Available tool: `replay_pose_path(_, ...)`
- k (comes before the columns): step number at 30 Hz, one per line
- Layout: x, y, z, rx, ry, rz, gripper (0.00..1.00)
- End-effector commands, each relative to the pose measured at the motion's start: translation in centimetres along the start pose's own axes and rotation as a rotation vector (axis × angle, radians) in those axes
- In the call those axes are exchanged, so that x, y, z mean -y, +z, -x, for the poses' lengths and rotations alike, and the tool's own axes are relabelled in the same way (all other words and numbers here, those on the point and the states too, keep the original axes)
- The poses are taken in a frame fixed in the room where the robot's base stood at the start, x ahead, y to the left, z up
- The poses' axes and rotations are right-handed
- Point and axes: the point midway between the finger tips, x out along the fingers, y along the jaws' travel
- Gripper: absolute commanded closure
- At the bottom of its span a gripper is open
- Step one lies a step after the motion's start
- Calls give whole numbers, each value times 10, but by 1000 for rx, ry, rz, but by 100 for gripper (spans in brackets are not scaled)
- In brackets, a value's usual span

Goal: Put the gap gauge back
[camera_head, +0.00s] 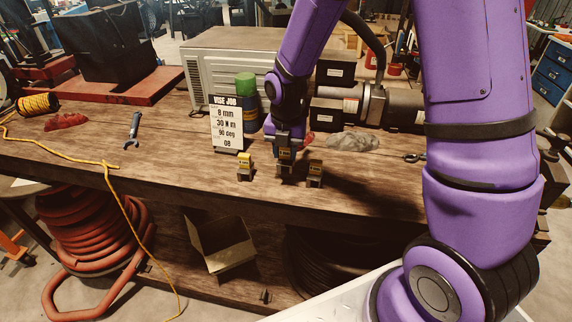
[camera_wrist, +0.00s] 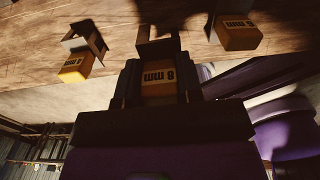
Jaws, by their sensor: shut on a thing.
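My gripper (camera_head: 286,150) is low over the workbench and shut on the gap gauge with a yellow 8 mm label (camera_wrist: 160,84). In the wrist view, the gauge sits between the two dark fingers. A small dark bracket-like piece (camera_wrist: 157,46) shows just beyond it, against the wood; I cannot tell whether it is part of the gauge or whether the gauge touches the bench. Two similar yellow-labelled gauges stand on the bench, one to the left (camera_head: 245,168) and one to the right (camera_head: 315,175). Their labels are too small to read in the head view.
A white card (camera_head: 227,124) headed VISE JOB, listing 8 mm, stands behind the left gauge. The front edge is close to the gauges.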

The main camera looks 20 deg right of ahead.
Motion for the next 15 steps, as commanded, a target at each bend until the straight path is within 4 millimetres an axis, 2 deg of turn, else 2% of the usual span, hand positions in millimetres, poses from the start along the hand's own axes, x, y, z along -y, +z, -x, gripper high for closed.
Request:
replay_pose_path(5, 0, 0, -12, 0, 0, -1, 94)
replay_pose_path(12, 0, 0, -41, -2, -1, -2, 94)
replay_pose_path(15, 0, 0, -45, 0, -1, -2, 94)
